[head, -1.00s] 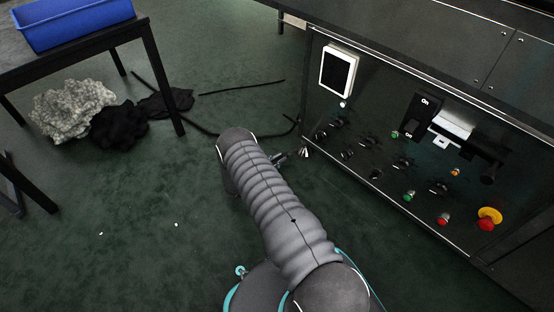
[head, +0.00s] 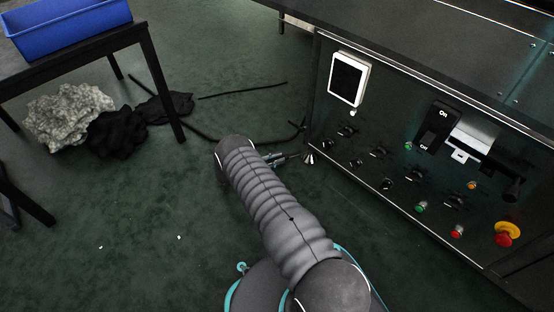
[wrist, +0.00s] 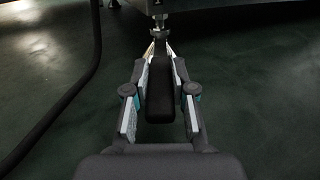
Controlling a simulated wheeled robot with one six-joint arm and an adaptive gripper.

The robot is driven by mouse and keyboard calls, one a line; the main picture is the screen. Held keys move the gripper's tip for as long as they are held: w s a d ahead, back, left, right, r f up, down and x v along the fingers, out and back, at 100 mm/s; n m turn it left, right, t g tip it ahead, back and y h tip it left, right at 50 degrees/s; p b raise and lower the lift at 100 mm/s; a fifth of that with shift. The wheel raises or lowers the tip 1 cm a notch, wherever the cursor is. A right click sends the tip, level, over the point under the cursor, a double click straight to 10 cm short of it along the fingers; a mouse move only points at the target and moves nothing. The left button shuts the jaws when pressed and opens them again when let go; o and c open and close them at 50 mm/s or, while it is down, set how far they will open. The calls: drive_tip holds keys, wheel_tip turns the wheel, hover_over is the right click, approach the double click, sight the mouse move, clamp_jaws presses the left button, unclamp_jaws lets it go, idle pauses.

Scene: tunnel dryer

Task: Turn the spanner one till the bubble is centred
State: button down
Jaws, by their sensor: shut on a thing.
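In the wrist view my gripper (wrist: 159,98) is shut on the dark handle of a spanner (wrist: 159,92), which points away from me. The spanner's far end meets a metal levelling foot (wrist: 160,14) under the machine; its exact fit there is too small to tell. In the head view the foot (head: 309,158) stands at the machine's near lower corner. My gripper (head: 274,161) is partly hidden behind my arm, just left of the foot. No bubble can be made out in either view.
The dark machine carries a control panel with a white-framed screen (head: 349,79), several knobs and a red-and-yellow stop button (head: 508,234). A black cable (wrist: 72,105) lies left of my gripper. A table with a blue bin (head: 68,27) and cloth heaps (head: 68,115) are at left.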

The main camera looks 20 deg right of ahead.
drive_tip(key=c, duration=1)
unclamp_jaws()
drive_tip(key=shift+o, duration=0.2)
drive_tip(key=a, duration=0.8)
drive_tip(key=w+a, duration=0.1)
drive_tip(key=a, duration=0.3)
